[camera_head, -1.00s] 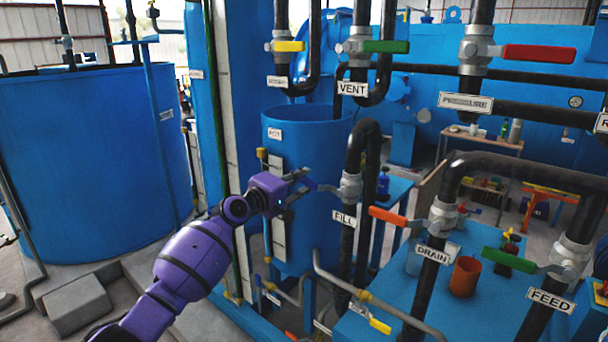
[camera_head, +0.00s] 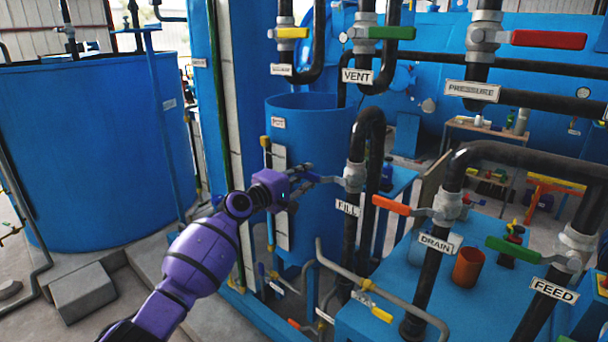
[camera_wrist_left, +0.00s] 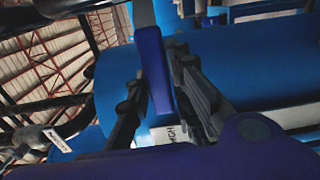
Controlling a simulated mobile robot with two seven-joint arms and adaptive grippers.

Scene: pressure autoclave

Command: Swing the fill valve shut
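The fill valve (camera_head: 355,177) sits on a black vertical pipe above the FILL label (camera_head: 347,208). Its blue handle (camera_head: 329,180) points left, out from the pipe. My left gripper (camera_head: 312,179) is at the handle's outer part. In the left wrist view the blue handle (camera_wrist_left: 154,70) runs between the two dark fingers of the left gripper (camera_wrist_left: 157,82), which lie close against both sides of it. The exact contact is partly hidden. My right gripper is not in view.
The red-orange drain handle (camera_head: 391,205) and green feed handle (camera_head: 513,250) are to the right. The vent valve (camera_head: 361,33) is above. A blue tank (camera_head: 310,130) stands behind the gripper. A grey pipe (camera_head: 350,270) with a yellow handle (camera_head: 381,314) is below.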

